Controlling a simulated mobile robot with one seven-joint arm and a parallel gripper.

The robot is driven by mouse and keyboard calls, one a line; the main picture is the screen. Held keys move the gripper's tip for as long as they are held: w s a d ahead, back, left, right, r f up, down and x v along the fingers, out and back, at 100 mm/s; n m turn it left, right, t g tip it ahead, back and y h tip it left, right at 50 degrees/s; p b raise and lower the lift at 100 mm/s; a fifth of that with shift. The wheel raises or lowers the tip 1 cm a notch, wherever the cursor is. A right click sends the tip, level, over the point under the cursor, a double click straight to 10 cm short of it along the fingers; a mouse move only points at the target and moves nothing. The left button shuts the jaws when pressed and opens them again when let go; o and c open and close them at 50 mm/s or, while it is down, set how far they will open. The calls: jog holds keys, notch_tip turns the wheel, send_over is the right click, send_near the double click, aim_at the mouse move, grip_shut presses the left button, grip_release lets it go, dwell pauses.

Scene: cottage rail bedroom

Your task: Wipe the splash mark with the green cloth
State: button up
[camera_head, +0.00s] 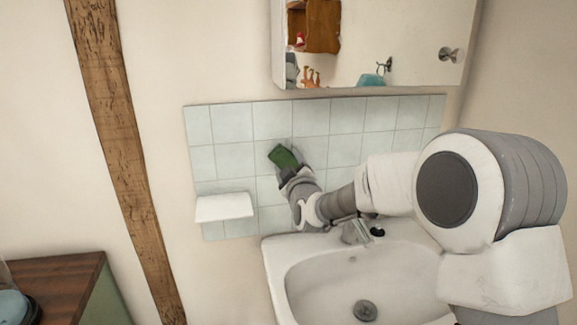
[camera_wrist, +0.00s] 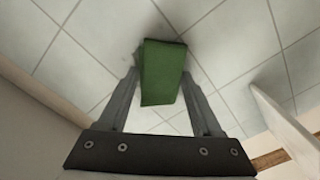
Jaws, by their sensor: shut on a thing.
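The green cloth (camera_head: 282,156) is a small dark green block-like piece in front of the pale tiled wall (camera_head: 231,122), left of the middle of the tiles. In the wrist view the cloth (camera_wrist: 162,72) sits between the two fingers of my gripper (camera_wrist: 162,82), its far end at or very close to the tiles. My gripper (camera_head: 287,170) is shut on it. I cannot tell whether the cloth touches the wall. I cannot make out the splash mark clearly; the cloth, gripper or shadow may hide it.
A white washbasin (camera_head: 300,271) with a tap (camera_head: 355,231) lies below my arm. A white shelf (camera_head: 224,207) juts from the tiles at lower left. A mirror cabinet (camera_head: 420,45) hangs above. A wooden beam (camera_head: 119,140) and a brown-topped cabinet (camera_head: 60,285) are at left.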

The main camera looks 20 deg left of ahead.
jog(key=shift+w+d+f+b, duration=0.1)
jog(key=shift+w+d+b, duration=0.25)
jog(key=shift+d+b, duration=0.15)
jog(key=shift+w+d+b, duration=0.35)
jog(key=shift+d+b, duration=0.05)
jog(key=shift+d, duration=0.2)
jog(key=shift+w+d+b, duration=0.35)
jog(key=shift+d, duration=0.25)
jog(key=shift+a+b, duration=0.1)
jog(key=shift+b, duration=0.3)
